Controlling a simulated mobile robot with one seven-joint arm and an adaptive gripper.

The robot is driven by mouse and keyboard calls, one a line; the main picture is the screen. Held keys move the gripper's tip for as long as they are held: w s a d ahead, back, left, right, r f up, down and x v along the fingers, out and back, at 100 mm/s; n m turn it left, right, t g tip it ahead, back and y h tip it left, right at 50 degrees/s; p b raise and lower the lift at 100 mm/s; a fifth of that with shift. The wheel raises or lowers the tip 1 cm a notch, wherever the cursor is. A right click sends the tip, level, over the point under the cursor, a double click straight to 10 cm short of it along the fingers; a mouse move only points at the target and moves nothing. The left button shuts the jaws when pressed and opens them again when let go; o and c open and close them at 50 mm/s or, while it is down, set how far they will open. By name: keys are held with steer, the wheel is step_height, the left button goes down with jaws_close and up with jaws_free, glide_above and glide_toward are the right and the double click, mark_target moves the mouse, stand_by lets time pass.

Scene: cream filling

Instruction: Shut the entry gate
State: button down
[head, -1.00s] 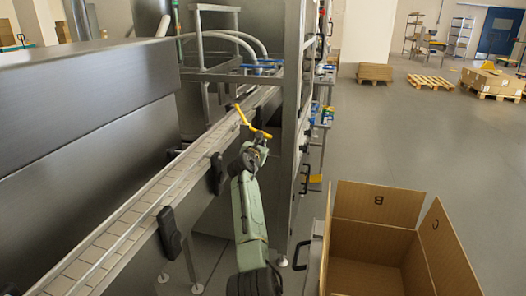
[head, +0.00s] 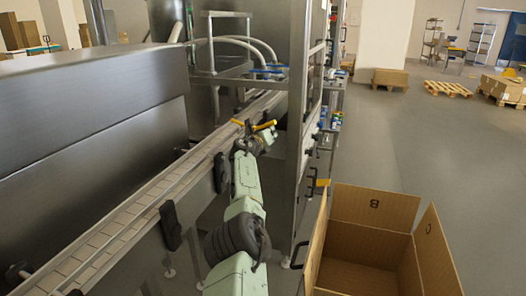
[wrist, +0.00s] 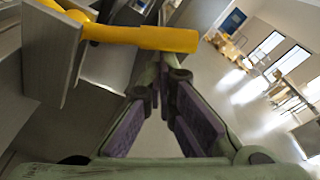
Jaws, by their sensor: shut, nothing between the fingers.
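A yellow handle (head: 265,126) shows at the conveyor's side edge, near the machine frame. In the wrist view the yellow bar (wrist: 150,37) crosses the upper left, just beyond my fingertips. It is fixed by a grey flat plate (wrist: 52,55), which appears to be the entry gate. In the head view my arm hides part of the gate, and I cannot tell its exact angle. My gripper (head: 262,138) is beside the handle. Its purple-padded fingers (wrist: 163,82) are shut and empty. I cannot tell whether they touch the bar.
The conveyor (head: 140,208) runs from lower left to the steel machine frame (head: 305,110). An open cardboard box (head: 375,208) stands at the lower right. Pallets with cartons (head: 505,90) are far off at the right. The floor between is clear.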

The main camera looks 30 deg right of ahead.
steer(key=shift+w+a+r+b, duration=0.15)
steer(key=shift+r+b, duration=0.2)
steer(key=shift+r, duration=0.85)
